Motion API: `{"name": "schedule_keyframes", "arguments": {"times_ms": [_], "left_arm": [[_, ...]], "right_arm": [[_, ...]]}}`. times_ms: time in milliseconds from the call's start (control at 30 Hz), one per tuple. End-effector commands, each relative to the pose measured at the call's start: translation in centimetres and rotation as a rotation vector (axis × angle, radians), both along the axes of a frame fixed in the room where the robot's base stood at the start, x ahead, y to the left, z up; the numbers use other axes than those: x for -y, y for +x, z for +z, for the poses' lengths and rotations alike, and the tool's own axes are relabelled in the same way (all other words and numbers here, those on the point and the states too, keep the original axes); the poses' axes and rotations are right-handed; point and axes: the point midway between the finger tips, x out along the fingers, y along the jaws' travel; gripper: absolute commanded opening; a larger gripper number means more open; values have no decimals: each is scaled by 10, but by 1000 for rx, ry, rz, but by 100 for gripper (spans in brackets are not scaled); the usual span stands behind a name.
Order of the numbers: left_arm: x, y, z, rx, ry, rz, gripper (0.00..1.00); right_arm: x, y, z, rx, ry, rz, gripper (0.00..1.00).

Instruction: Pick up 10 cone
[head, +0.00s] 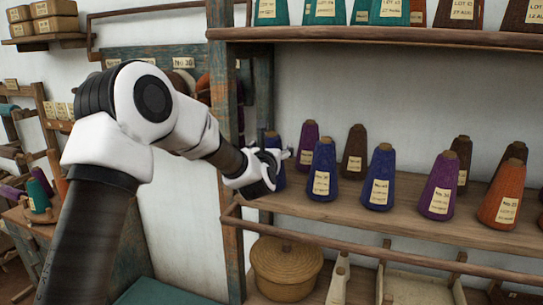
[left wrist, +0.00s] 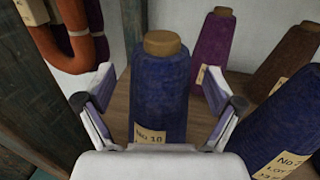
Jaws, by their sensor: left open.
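A dark blue yarn cone with a tan top and a label reading "No 10" (left wrist: 160,85) stands upright on the wooden shelf in the left wrist view. My left gripper (left wrist: 163,105) is open, with one finger on each side of this cone; I cannot tell whether they touch it. In the head view the left gripper (head: 284,155) is at the left end of the middle shelf and hides much of this blue cone (head: 281,180). My right gripper is not in view.
Another blue cone (head: 321,170) stands close to the right, with purple (head: 308,143) and brown (head: 354,153) cones behind. A wooden post (head: 228,130) is close on the left. A rail (head: 390,246) runs below the shelf front, above a lidded basket (head: 286,268).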

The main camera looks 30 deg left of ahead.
Motion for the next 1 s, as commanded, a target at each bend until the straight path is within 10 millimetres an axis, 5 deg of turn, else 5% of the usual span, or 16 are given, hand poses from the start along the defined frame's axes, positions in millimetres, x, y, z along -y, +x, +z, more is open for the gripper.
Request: {"name": "schedule_keyframes", "arguments": {"times_ms": [267,533,1000], "left_arm": [[-3,8,-2,0,1,-1,92],[-3,7,-2,0,1,-1,0],[-4,7,8,1,0,0,0]], "right_arm": [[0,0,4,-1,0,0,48],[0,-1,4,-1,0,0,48],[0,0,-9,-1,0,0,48]]}}
